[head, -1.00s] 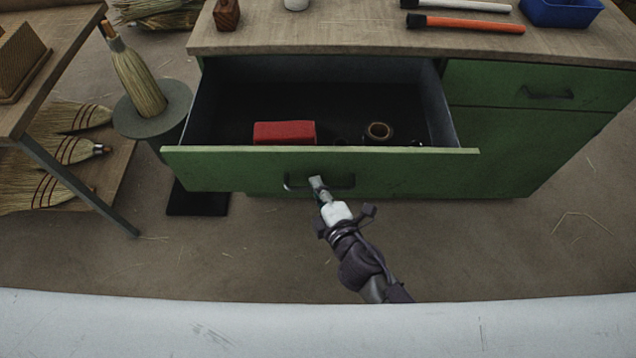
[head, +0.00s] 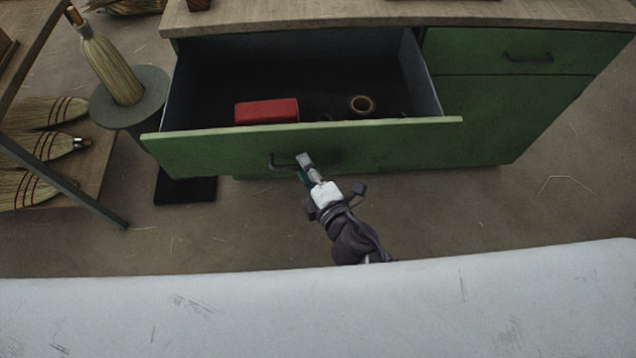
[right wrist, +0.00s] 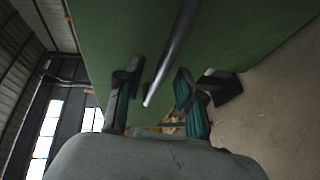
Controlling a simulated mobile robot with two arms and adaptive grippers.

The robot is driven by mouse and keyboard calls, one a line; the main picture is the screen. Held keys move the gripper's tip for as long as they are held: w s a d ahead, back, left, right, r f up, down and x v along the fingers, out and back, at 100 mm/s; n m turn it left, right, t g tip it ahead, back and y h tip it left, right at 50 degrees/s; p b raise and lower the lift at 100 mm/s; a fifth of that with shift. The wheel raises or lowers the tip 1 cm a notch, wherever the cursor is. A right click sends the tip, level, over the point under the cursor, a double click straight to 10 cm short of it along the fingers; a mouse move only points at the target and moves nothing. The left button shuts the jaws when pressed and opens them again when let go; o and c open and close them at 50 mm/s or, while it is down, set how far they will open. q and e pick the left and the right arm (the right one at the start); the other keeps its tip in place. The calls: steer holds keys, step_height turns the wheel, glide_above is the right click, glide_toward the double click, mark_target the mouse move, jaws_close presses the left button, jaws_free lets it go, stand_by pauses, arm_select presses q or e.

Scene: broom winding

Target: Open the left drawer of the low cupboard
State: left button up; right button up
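The low cupboard's left drawer (head: 200,152) stands pulled well out, its dark inside showing. A red box (head: 267,111) and a brown ring-shaped thing (head: 361,104) lie in it. The dark bar handle (head: 279,164) is on its green front. My right gripper (head: 306,169) is at the handle, partly covering it. In the right wrist view, its two fingers (right wrist: 158,97) are apart, with teal pads showing. The handle bar (right wrist: 172,52) runs down toward the gap between them, and neither finger is clearly pressed on it. My left gripper is not in view.
The cupboard's top (head: 400,14) is above the drawer, and a smaller closed drawer (head: 470,52) is at right. At left are a broom (head: 112,70) on a round grey stand (head: 150,95) and several brooms on a low shelf. Floor right of my gripper is clear.

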steer(key=v, duration=1)
steer(key=shift+s, duration=0.3)
steer(key=shift+d, duration=0.15)
steer(key=s+d+f+m+g+h, duration=0.1)
steer(key=s+d+f+m+g, duration=0.15)
steer(key=f, duration=0.65)
steer(key=s+d+f+m+g+h, duration=0.1)
steer(key=d+f+m+g+h, duration=0.15)
steer(key=f, duration=0.65)
steer(key=s+d+f+m+g, duration=0.1)
steer(key=s+d+f+m, duration=0.2)
steer(key=f, duration=0.6)
steer(key=s+d+f+m+g+h, duration=0.1)
steer(key=s+d+f+m+g, duration=0.2)
steer(key=s+d+f+m, duration=0.2)
steer(key=s+d+f+m+g+h, duration=0.1)
steer(key=s+d+f+m+g, duration=0.3)
steer(key=s+f, duration=0.8)
steer(key=s+d+m, duration=0.2)
steer(key=s, duration=0.2)
steer(key=shift+g+h, duration=0.3)
steer(key=shift+h, duration=0.05)
